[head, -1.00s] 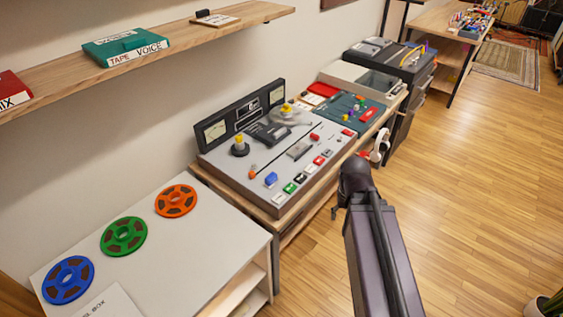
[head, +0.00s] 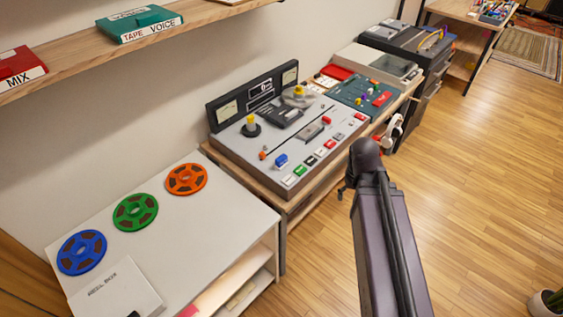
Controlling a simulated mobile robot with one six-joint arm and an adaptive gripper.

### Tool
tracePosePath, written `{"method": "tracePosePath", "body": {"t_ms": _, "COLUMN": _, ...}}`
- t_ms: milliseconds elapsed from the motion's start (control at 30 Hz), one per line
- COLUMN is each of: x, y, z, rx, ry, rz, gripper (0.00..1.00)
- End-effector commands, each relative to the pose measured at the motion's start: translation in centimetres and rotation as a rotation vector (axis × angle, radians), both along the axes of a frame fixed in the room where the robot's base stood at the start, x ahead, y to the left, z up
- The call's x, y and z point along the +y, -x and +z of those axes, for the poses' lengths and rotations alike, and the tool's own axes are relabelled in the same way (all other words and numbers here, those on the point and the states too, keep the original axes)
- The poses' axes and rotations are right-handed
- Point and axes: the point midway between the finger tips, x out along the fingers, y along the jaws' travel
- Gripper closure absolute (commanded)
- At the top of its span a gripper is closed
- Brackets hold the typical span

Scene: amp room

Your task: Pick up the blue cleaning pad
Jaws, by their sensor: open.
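A small blue block (head: 281,160) stands on the front left of the grey tape machine's deck (head: 240,160) in the head view. It may be the blue cleaning pad, but it is too small to tell. My arm reaches up from the bottom of the view, right of the machine. Only a small dark part of my gripper (head: 341,192) shows at the arm's far end, beside the front of the machine's bench. It is apart from the blue block and holds nothing that I can see. The rest of the gripper is hidden behind the arm.
A white cabinet (head: 213,222) at left carries blue (head: 81,252), green (head: 135,212) and orange (head: 187,179) reels and a white box (head: 118,290). A wall shelf (head: 70,77) overhangs at upper left. White headphones (head: 393,130) hang beside the bench.

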Motion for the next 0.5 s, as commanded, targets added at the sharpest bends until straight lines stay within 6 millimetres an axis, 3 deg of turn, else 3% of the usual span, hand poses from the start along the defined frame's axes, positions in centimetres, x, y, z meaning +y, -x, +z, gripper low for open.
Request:
{"method": "tracePosePath", "body": {"t_ms": 167, "x": 1.3, "y": -2.7, "z": 0.3, "rx": 0.0, "ry": 0.0, "rz": 0.185, "gripper": 0.23}}
{"method": "tracePosePath", "body": {"t_ms": 500, "x": 5.3, "y": -8.8, "z": 1.0, "rx": 0.001, "ry": 0.0, "rz": 0.717, "gripper": 0.23}}
